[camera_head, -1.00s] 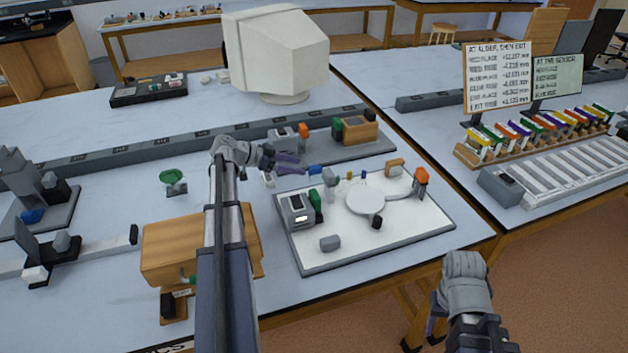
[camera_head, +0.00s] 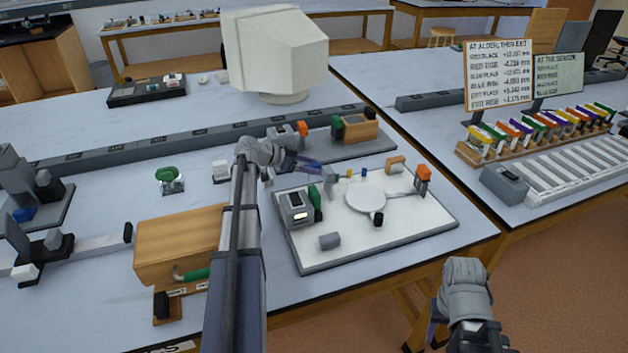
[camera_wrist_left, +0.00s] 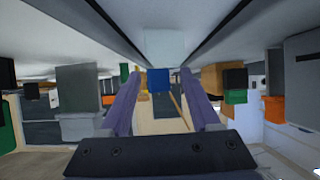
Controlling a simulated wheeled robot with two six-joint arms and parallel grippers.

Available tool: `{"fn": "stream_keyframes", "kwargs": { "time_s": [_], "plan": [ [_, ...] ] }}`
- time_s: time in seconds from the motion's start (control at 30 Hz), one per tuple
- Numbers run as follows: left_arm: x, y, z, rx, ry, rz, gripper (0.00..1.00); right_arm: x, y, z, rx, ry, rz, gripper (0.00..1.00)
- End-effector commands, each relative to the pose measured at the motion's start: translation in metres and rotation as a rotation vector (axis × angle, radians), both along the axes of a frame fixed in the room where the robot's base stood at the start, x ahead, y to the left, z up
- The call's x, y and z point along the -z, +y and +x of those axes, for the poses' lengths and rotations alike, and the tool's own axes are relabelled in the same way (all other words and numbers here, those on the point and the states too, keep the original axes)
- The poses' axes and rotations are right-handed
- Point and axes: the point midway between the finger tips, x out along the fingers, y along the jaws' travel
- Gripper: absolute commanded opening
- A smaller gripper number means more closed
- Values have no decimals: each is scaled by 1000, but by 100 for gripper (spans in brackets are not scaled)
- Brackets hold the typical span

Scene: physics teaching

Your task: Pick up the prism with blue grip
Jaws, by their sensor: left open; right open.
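My left gripper (camera_head: 313,166) is open at the back left edge of the white board (camera_head: 340,243). In the left wrist view its two purple fingers (camera_wrist_left: 158,88) reach forward on either side of the small blue grip (camera_wrist_left: 159,79). A pale, see-through block shows just above the blue grip in that view; I cannot tell whether it is the prism. Contact between fingers and grip cannot be made out. In the head view the fingers largely hide the blue grip. My right gripper (camera_head: 433,326) is low at the right, off the table's front edge, mostly hidden by its own wrist.
A grey box with a green plate (camera_head: 298,210), a round disc (camera_head: 365,197) and an orange-topped post (camera_head: 423,178) stand on the board. A wooden box (camera_head: 178,245) is left of my left arm. A grey rail (camera_head: 190,137) runs behind. The board's front is mostly clear.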

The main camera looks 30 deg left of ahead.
Motion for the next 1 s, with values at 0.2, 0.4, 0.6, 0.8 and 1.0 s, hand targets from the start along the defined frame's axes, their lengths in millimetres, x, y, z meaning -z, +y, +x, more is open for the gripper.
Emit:
{"fn": "stream_keyframes", "kwargs": {
  "time_s": [0.2,0.4,0.6,0.8,1.0],
  "plan": [
    [1,-2,2,-1,0,0,63,1,0,0,0,0,0,50],
    [1,-2,2,-1,0,0,43,1,0,0,0,0,0,50],
    [1,-2,2,-1,0,0,20,1,0,0,0,0,0,50],
    [1,-2,2,-1,0,1,0,1,0,0,0,0,0,50],
    [1,-1,2,-1,0,1,0,1,0,0,0,0,0,50]
  ]
}}
